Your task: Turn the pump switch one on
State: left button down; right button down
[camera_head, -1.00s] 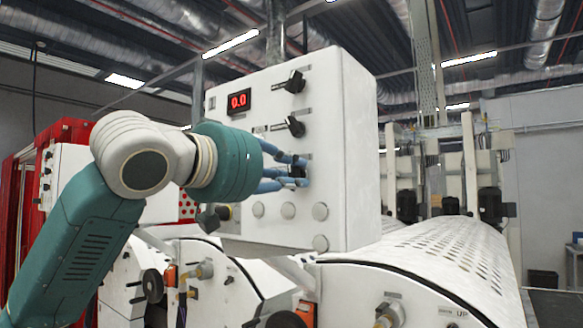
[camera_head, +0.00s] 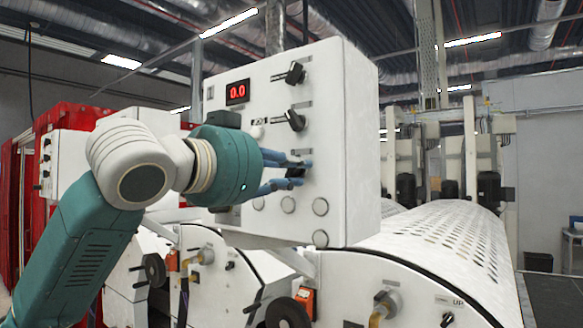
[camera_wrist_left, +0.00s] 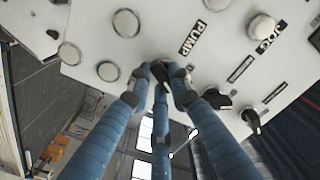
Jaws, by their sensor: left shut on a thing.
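The pump switch is a small black knob (camera_wrist_left: 160,72) on the white control panel (camera_head: 330,150), beside a label reading PUMP in the left wrist view. My left gripper (camera_head: 298,172) is at the panel's lower middle, its blue fingers shut around the knob. In the left wrist view the three fingertips of the left gripper (camera_wrist_left: 160,80) meet at the knob and partly cover it. In the head view the fingers hide most of the knob, so its exact angle cannot be told. My right gripper is in neither view.
Two other black knobs (camera_head: 295,73) (camera_head: 295,120) sit above on the panel, near a red display (camera_head: 238,92) reading 0.0. Round white buttons (camera_head: 288,205) lie just below the fingers. White perforated rollers (camera_head: 440,235) stand below right.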

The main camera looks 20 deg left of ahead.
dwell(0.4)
pick_arm(q)
jog(key=c, duration=1.6)
grip_release()
jog(key=shift+s, duration=0.1)
jog(key=shift+o, duration=0.2)
jog(key=v, duration=1.2)
jog(key=shift+r, duration=0.1)
